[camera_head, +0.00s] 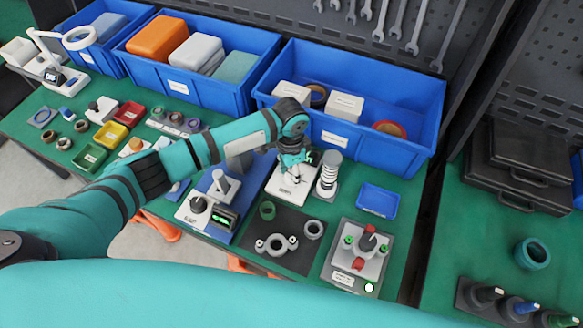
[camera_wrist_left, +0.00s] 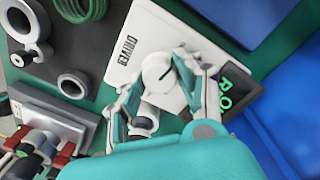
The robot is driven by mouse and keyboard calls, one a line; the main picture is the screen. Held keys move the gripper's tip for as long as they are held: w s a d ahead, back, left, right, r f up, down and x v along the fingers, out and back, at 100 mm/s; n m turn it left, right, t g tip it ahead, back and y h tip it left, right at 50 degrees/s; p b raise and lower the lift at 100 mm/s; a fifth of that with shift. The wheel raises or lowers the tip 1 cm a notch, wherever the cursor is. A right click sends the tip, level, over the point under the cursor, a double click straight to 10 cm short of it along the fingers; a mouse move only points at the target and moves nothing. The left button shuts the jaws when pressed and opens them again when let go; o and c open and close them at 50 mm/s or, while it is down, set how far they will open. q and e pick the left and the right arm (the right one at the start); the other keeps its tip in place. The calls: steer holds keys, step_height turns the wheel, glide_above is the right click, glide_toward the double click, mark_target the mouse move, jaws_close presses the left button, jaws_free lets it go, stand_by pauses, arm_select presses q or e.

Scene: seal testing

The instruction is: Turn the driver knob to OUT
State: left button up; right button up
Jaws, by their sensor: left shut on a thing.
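The driver unit (camera_head: 283,193) is a white box on the green bench, with a small display on its side. In the left wrist view its top plate (camera_wrist_left: 152,35) carries the label DRIVER. Its round white knob (camera_wrist_left: 158,73) has a dark pointer line set at a slant. A dark display (camera_wrist_left: 240,92) with green characters is partly hidden by a finger. My left gripper (camera_head: 293,160) is over the unit, and in the wrist view its fingers (camera_wrist_left: 156,78) are closed on both sides of the knob. Any OUT mark is not legible. My right gripper is not in view.
A spring post (camera_head: 328,175) stands close to the right of the driver. A dark mat (camera_head: 290,226) with rings lies in front, beside a test fixture (camera_head: 357,258) with red clamps. Blue bins (camera_head: 365,152) stand behind. A blue unit (camera_head: 217,190) with a green display is at the left.

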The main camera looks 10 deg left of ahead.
mark_target(291, 172)
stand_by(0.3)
arm_select(q)
steer(key=o, duration=1.1)
steer(key=shift+o, duration=0.2)
step_height(291, 172, up, 12)
steer(key=shift+w, duration=0.25)
steer(key=shift+a, duration=0.1)
